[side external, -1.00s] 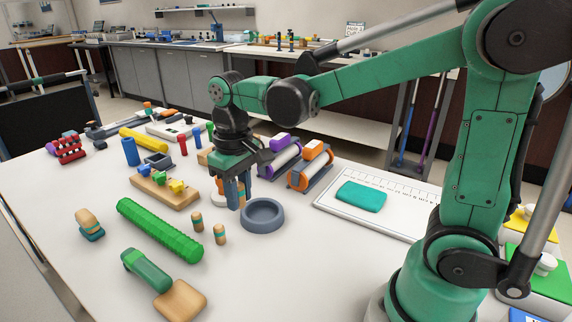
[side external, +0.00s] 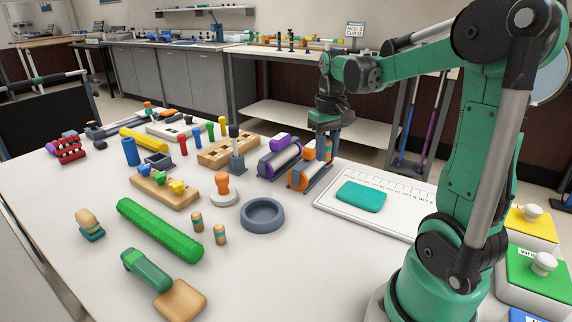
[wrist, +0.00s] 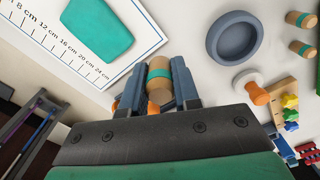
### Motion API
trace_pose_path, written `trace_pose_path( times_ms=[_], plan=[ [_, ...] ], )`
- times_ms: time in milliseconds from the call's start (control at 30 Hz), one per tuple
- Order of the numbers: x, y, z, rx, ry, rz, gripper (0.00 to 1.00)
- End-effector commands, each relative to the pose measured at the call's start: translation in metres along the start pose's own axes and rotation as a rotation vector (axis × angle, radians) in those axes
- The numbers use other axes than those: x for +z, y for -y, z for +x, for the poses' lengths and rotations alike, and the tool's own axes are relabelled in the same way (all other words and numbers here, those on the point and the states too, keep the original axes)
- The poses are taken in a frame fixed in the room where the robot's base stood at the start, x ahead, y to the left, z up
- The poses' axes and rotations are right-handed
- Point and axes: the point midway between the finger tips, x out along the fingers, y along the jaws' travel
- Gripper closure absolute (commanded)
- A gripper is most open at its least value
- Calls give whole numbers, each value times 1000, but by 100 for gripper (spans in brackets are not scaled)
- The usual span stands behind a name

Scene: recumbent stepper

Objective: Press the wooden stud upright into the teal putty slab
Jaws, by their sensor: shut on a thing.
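My gripper (side external: 326,150) is shut on a wooden stud (wrist: 160,80) with a teal band, best seen between the fingers (wrist: 158,72) in the wrist view. In the side view the fingers hide most of the stud. The gripper is raised near the orange-ended roller, to the left of and behind the teal putty slab (side external: 361,197). The slab is flat and rounded and lies on a white board with a centimetre scale (side external: 328,203). It also shows at the upper left of the wrist view (wrist: 98,28). The stud and slab are apart.
Two similar banded studs (side external: 197,222) (side external: 220,234) stand left of a grey-blue dish (side external: 263,215). Purple-ended (side external: 279,157) and orange-ended (side external: 308,170) rollers stand in grey holders near the gripper. An orange knob (side external: 222,185) is left of the dish.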

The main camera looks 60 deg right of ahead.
Motion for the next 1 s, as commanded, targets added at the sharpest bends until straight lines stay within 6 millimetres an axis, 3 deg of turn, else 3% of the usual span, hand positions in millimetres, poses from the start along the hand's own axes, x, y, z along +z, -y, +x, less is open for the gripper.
trace_pose_path(
  times_ms=[33,100,300,500,1000],
  plan=[
    [6,-26,8,0,0,66,100],
    [17,-54,16,0,0,133,100],
    [45,-104,33,0,0,263,100],
    [56,-118,42,0,0,301,100],
    [55,-118,88,0,0,300,100]
  ],
)
